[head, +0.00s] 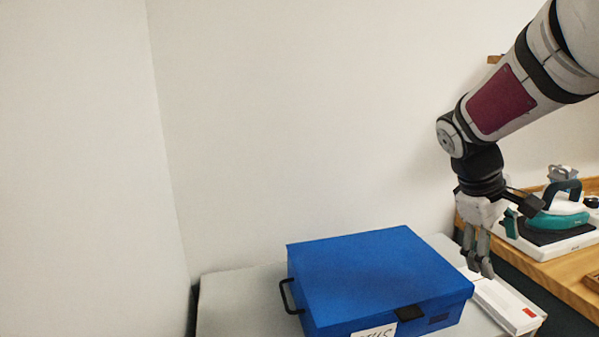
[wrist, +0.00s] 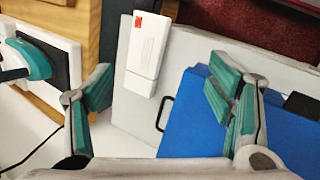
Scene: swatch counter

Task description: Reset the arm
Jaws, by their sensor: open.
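My gripper (head: 478,262) hangs at the lower end of my arm, at the right in the head view. It points down beside the right side of a blue lidded box. In the wrist view my gripper (wrist: 165,115) shows its two teal-padded fingers spread wide apart, with nothing held between them. A white box with a red mark (wrist: 146,52) lies beyond the fingertips in the wrist view. In the head view this white box (head: 508,303) lies on the grey table to the right of the blue box, partly hidden.
The blue box (head: 375,270), with a black handle and latch, stands shut on the grey table (head: 235,300). A teal iron (head: 558,218) rests on a white and black stand on the wooden counter (head: 570,275) at the right. White walls close off the back and left.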

